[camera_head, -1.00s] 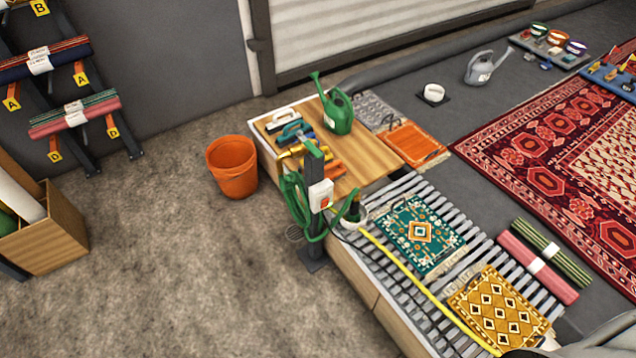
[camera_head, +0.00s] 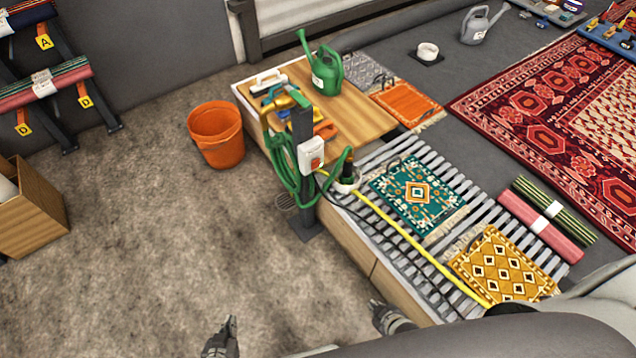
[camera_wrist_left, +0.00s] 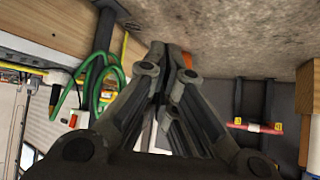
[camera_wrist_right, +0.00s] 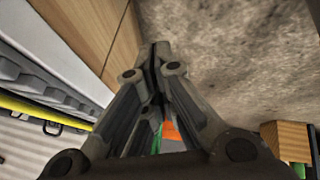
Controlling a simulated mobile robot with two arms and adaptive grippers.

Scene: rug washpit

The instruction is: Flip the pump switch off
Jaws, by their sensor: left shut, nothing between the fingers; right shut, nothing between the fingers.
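The pump switch (camera_head: 316,163) is a small orange-red rocker on a white box (camera_head: 310,150), fixed to a dark post (camera_head: 303,185) beside the slatted bench. Its exact tilt is too small to tell. A green hose (camera_head: 282,165) hangs coiled on the post; it also shows in the left wrist view (camera_wrist_left: 95,75). My left gripper (camera_head: 231,322) is shut and empty, low at the bottom of the head view, apart from the post. My right gripper (camera_head: 375,306) is shut and empty, near the bench's front side, below and right of the switch. It also shows shut in the right wrist view (camera_wrist_right: 153,45).
An orange bucket (camera_head: 216,135) stands left of the post. The bench carries a green watering can (camera_head: 326,72), brushes, a teal rug (camera_head: 418,193) and a yellow rug (camera_head: 495,268). A wooden box (camera_head: 30,210) is at far left. The floor before the post is clear.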

